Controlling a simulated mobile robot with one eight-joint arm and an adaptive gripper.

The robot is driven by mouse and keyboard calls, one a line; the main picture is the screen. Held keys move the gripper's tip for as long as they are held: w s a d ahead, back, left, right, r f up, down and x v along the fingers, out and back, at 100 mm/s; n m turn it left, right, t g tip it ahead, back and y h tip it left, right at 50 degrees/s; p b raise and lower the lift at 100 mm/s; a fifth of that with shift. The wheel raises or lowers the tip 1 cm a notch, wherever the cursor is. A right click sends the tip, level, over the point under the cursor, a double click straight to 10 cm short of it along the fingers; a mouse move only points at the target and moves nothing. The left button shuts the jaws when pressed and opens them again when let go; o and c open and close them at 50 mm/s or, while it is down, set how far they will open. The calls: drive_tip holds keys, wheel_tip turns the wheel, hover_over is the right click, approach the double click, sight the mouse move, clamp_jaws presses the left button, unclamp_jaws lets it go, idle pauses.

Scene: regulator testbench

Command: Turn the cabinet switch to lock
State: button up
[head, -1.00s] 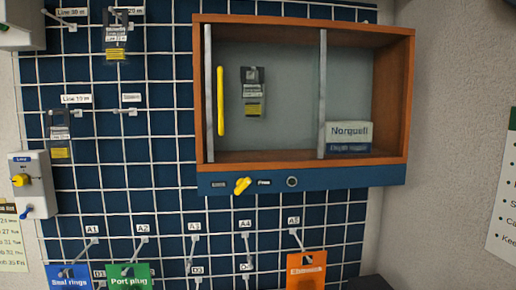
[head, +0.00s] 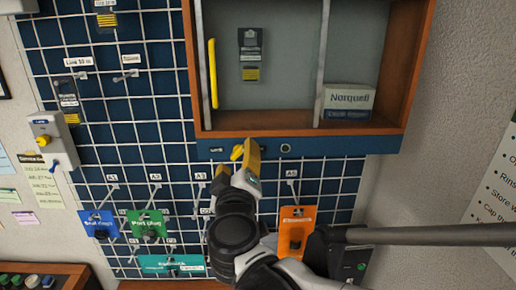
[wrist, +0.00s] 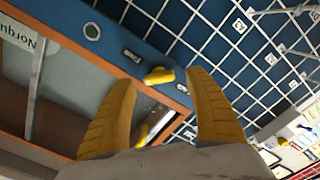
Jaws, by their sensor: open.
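The cabinet is an orange-brown wooden frame (head: 419,60) with a blue strip (head: 340,146) along its bottom edge. The cabinet switch is a small yellow knob (head: 237,151) on that strip, partly hidden by my gripper in the head view. In the wrist view the switch (wrist: 158,76) lies just beyond and between my fingertips, tilted. My gripper (head: 251,166) is just below the strip; its two yellow fingers (wrist: 162,80) are spread in the wrist view with nothing between them. Small labels flank the switch; their text is too small to read.
A round lock (head: 286,148) sits right of the switch. Below hang blue (head: 99,224), green (head: 147,225) and orange (head: 294,232) packets on grid hooks. A wall box (head: 50,135) is at left.

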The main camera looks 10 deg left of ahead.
drive_tip(key=shift+x, duration=1.45)
drive_tip(key=shift+d, duration=0.1)
drive_tip(key=c, duration=1.2)
